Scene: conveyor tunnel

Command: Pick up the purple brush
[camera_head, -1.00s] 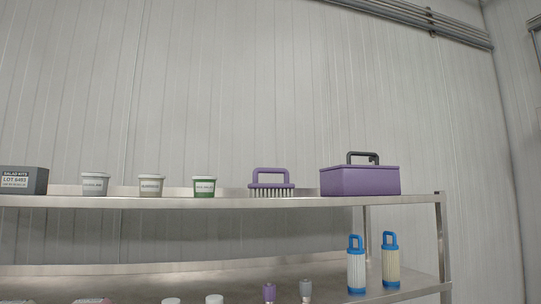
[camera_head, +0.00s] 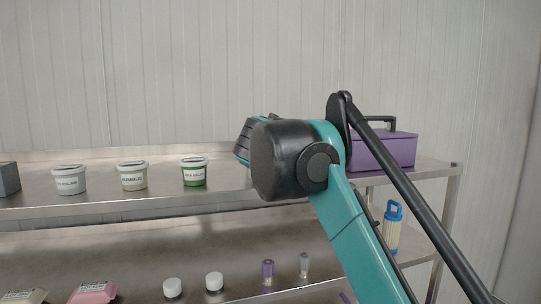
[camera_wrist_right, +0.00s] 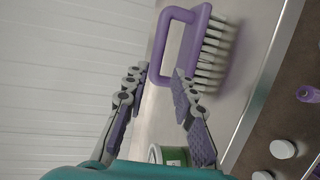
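The purple brush (camera_wrist_right: 186,45) shows in the right wrist view, with a looped handle and pale bristles, on the steel upper shelf (camera_head: 104,208). In the head view my right arm hides it. My right gripper (camera_wrist_right: 160,72) is open, its two grey and purple fingers apart. The brush handle lies just beyond the fingertips, and one finger is close to the handle's lower end. I cannot tell whether they touch. My left gripper is in neither view.
White tubs stand left on the upper shelf, the green-labelled tub (camera_head: 194,171) nearest my arm. A purple toolbox (camera_head: 384,150) stands right, partly behind my arm. The lower shelf holds white-capped bottles (camera_head: 214,282) and a blue-topped bottle (camera_head: 393,222).

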